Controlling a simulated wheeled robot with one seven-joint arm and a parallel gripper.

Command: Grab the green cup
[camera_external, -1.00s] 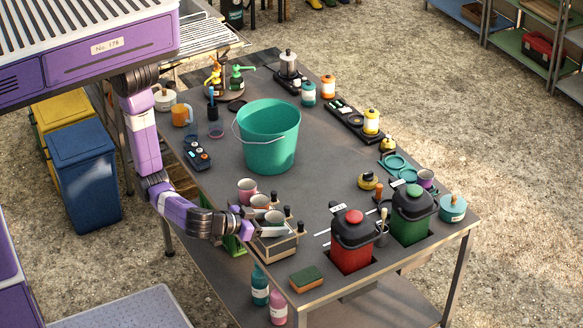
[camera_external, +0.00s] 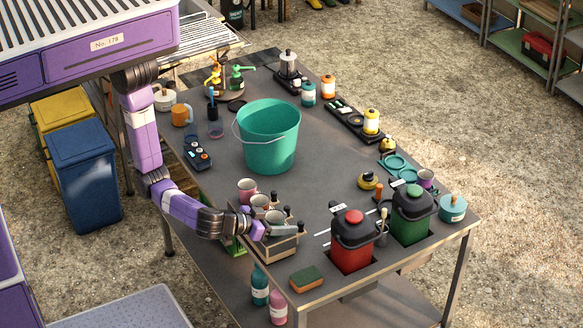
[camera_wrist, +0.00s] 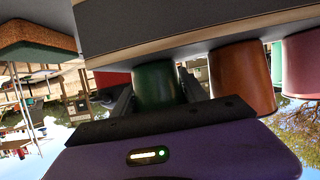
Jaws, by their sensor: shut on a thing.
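The green cup (camera_wrist: 154,85) is between my gripper's (camera_wrist: 156,92) two dark fingers in the wrist view, and they are closed on it. The pink cup (camera_external: 247,189) is at the far end of the row.
A wooden caddy (camera_external: 277,249) with dark-topped bottles is close beside my gripper. A sponge (camera_external: 306,279), a red bin (camera_external: 352,250) and a green bin (camera_external: 411,220) are to the right. A large teal bucket (camera_external: 267,140) stands behind. The table middle is mostly clear.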

